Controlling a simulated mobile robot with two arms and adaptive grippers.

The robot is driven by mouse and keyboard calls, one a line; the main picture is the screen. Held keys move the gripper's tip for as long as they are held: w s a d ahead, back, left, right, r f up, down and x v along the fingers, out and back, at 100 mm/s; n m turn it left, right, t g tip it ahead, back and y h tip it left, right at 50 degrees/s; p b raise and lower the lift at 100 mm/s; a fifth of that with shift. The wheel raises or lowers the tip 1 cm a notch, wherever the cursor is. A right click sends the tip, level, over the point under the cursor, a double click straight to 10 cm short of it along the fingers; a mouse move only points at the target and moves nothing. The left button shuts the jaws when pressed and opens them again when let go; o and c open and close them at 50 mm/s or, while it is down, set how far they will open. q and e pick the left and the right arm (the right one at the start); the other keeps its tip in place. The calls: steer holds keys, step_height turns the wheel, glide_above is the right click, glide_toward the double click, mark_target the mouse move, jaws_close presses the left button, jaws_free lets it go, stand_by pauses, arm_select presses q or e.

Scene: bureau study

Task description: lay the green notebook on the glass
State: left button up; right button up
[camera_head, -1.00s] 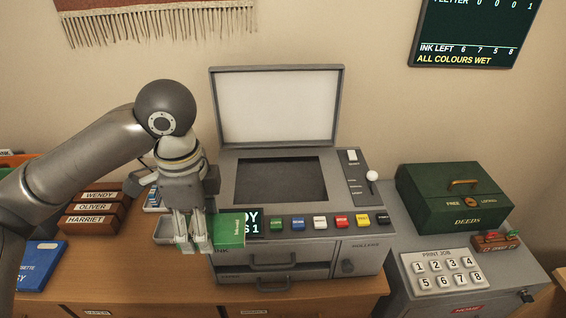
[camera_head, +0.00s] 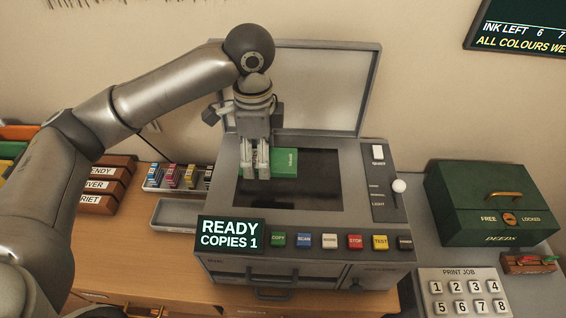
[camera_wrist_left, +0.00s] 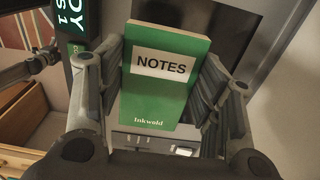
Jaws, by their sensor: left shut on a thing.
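The green notebook (camera_head: 287,163) is held by my left gripper (camera_head: 258,172) over the dark glass (camera_head: 318,192) of the copier. In the left wrist view the notebook (camera_wrist_left: 163,75) shows its cover with a NOTES label, between the two fingers of my left gripper (camera_wrist_left: 165,100), which is shut on it. I cannot tell whether the notebook touches the glass. The copier lid (camera_head: 318,92) stands open behind the glass.
A READY COPIES 1 display (camera_head: 230,233) and a row of coloured buttons (camera_head: 330,241) run along the copier's front. A lever (camera_head: 398,187) stands right of the glass. An ink cartridge tray (camera_head: 180,178) lies to the left and a green DEEDS box (camera_head: 490,205) to the right.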

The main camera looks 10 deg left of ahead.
mark_target(280, 158)
arm_select(q)
steer(key=w+d+f, duration=0.1)
steer(key=w+f, duration=0.2)
steer(key=w+d+f+p, duration=0.1)
steer(key=f, duration=0.1)
steer(key=shift+w+d+f, duration=0.1)
steer(key=shift+w+d, duration=0.25)
steer(key=shift+w+d+f, duration=0.1)
steer(key=shift+w+f, duration=0.05)
steer(key=shift+f, duration=0.1)
steer(key=shift+w+d+f+p, duration=0.2)
steer(key=shift+w+f+p, duration=0.1)
steer(key=shift+f, duration=0.3)
step_height(280, 158, down, 2)
steer(key=shift+f+p, duration=0.1)
steer(key=shift+p, duration=0.35)
steer(key=shift+f, duration=0.25)
arm_select(e)
steer(key=w+r, duration=0.2)
steer(key=r, duration=0.1)
arm_select(q)
steer(key=shift+f, duration=0.15)
arm_select(e)
steer(key=shift+w, duration=0.1)
arm_select(q)
steer(key=o, duration=1)
steer(key=shift+o, duration=0.2)
arm_select(e)
steer(key=shift+w, duration=0.15)
